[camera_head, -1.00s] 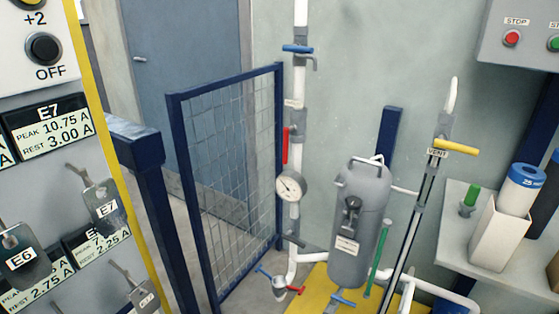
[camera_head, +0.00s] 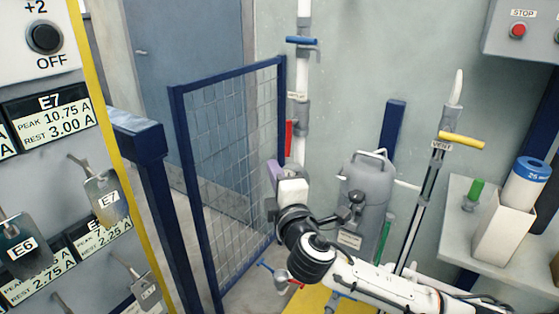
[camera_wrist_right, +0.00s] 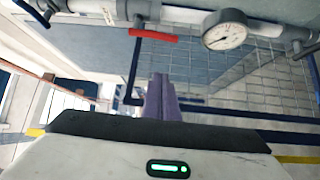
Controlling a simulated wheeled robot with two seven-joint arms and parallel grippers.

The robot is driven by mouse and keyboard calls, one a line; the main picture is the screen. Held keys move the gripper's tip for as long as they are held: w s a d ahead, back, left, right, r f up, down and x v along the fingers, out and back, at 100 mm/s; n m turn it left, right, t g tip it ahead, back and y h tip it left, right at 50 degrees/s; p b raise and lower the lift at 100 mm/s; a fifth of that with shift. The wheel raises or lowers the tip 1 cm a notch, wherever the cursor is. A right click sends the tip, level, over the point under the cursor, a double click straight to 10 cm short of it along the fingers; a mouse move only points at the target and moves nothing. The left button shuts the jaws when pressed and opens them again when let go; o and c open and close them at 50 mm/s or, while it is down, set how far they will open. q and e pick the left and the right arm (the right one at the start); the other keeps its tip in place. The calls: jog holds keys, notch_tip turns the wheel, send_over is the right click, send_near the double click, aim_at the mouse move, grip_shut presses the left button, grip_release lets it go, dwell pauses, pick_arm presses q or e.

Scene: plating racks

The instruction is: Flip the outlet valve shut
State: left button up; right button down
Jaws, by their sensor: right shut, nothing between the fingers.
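A vertical white pipe (camera_head: 303,105) carries a blue lever (camera_head: 302,40) near the top and a red lever (camera_head: 289,137) hanging along the pipe lower down. The red lever also shows in the right wrist view (camera_wrist_right: 153,35), beside the pressure gauge (camera_wrist_right: 222,30). I cannot read which lever is the outlet valve. My right gripper (camera_head: 273,170) is just below the red lever in the head view and hides the gauge there. Its purple fingers (camera_wrist_right: 163,97) are shut and empty, apart from the red lever in the wrist view. My left gripper is out of view.
A grey tank (camera_head: 366,188) stands right of the pipe, partly behind my arm. A yellow lever (camera_head: 461,141) is at the VENT label. A blue mesh gate (camera_head: 228,165) stands left. Small low levers, blue (camera_head: 265,266) and red (camera_head: 297,284), are near the floor.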

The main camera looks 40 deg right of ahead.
aim_at(288, 139)
jog(key=x, duration=1)
jog(key=s+d, duration=0.2)
jog(key=s, duration=0.1)
jog(key=shift+s+d+f+p, duration=0.1)
jog(key=shift+d+p, duration=0.3)
